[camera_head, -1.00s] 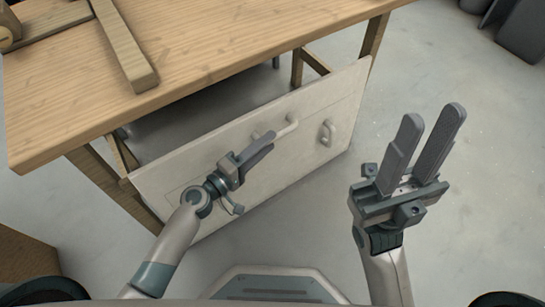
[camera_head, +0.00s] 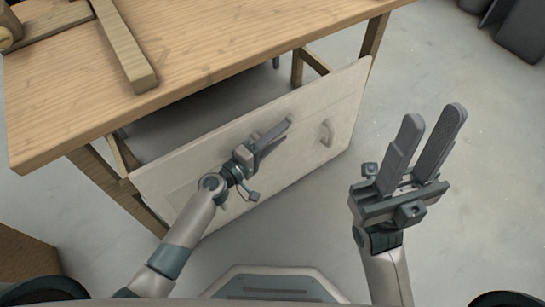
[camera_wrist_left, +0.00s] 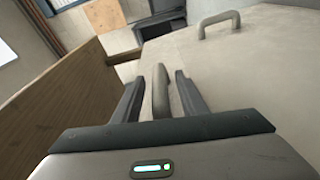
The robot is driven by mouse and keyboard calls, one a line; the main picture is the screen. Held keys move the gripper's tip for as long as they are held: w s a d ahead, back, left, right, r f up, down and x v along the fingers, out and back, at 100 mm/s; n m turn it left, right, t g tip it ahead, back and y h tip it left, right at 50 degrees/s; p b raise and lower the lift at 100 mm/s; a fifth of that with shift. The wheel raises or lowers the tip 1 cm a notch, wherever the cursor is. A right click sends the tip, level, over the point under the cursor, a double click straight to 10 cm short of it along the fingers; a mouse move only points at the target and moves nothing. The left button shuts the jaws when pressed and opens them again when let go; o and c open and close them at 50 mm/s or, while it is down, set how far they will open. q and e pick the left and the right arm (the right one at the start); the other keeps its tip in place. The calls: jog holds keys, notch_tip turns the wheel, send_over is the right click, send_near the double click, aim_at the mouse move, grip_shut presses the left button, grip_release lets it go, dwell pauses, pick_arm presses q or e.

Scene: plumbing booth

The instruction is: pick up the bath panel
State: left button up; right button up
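The bath panel (camera_head: 190,165) is a pale, flat rectangular board leaning on edge against the front of the wooden workbench. It has two handles. The far handle (camera_head: 326,133) stands clear on the panel's right part and also shows in the left wrist view (camera_wrist_left: 219,23). My left gripper (camera_head: 284,133) is in front of the panel. In the left wrist view its open fingers (camera_wrist_left: 160,100) stand either side of the near handle (camera_wrist_left: 160,90), with gaps showing. In the head view the gripper hides that handle. My right gripper (camera_head: 434,130) is open and empty, right of the panel.
The wooden workbench (camera_head: 215,55) stands behind the panel, with wooden bars (camera_head: 125,45) on its top. A brown wooden box (camera_head: 25,258) is at the lower left. Dark bins (camera_head: 520,35) stand at the upper right. The grey floor on the right is clear.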

pick_arm(q)
grip_shut()
jog(key=shift+r, duration=0.15)
jog(key=shift+r, duration=0.1)
